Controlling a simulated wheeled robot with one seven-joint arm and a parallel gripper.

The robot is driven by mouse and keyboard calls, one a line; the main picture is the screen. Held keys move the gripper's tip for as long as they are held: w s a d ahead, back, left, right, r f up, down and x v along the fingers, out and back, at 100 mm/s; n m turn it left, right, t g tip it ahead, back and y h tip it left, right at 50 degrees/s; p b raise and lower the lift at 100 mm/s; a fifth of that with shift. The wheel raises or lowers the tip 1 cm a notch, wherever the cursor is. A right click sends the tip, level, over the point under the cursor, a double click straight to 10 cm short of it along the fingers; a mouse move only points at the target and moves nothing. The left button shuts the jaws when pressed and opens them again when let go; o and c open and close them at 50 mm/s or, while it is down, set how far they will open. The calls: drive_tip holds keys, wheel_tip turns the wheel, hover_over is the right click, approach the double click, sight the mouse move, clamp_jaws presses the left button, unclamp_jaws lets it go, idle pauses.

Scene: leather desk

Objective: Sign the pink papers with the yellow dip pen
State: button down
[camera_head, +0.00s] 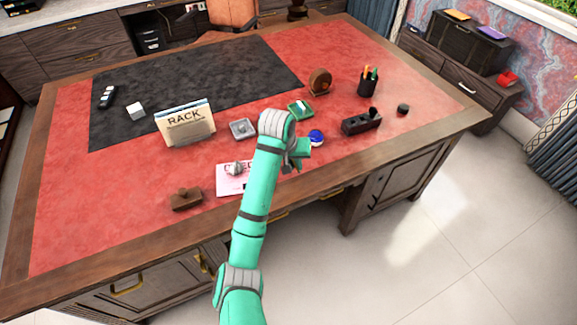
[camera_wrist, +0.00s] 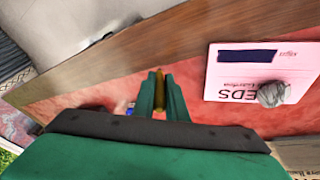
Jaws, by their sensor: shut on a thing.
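The pink papers (camera_head: 228,188) lie near the front edge of the desk, with dark print on them. In the wrist view the pink papers (camera_wrist: 228,86) are at the upper right. A grey rounded lump (camera_wrist: 273,94) sits on them; it also shows in the head view (camera_head: 237,169). My gripper (camera_wrist: 160,80) is shut on a slim yellow-brown thing, the yellow dip pen (camera_wrist: 159,92), seen nearly end-on between the fingers. In the head view my gripper (camera_head: 298,158) is right of the papers, over the desk's front part; the pen is not clear there.
A brown stamp-like block (camera_head: 187,199) is left of the papers. A RACK letter holder (camera_head: 186,125), a grey tray (camera_head: 242,129), a green tray (camera_head: 300,109), a blue round thing (camera_head: 316,138) and a dark stand (camera_head: 361,123) stand behind. The left front leather is clear.

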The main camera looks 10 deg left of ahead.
drive_tip(key=shift+w+d+f, duration=0.1)
drive_tip(key=shift+w+d, duration=0.3)
drive_tip(key=shift+d, duration=0.15)
drive_tip(key=shift+a, duration=0.15)
drive_tip(key=shift+s+a+f, duration=0.1)
drive_tip(key=shift+s+a, duration=1.05)
drive_tip(key=shift+a, duration=0.35)
drive_tip(key=shift+s+a, duration=1.2)
drive_tip(key=shift+a, duration=0.3)
drive_tip(key=shift+s+a+f, duration=0.1)
drive_tip(key=shift+s+a, duration=1.05)
drive_tip(key=shift+a, duration=0.35)
wheel_tip(320, 180, up, 6)
drive_tip(key=shift+r, duration=0.2)
drive_tip(key=shift+r, duration=1.35)
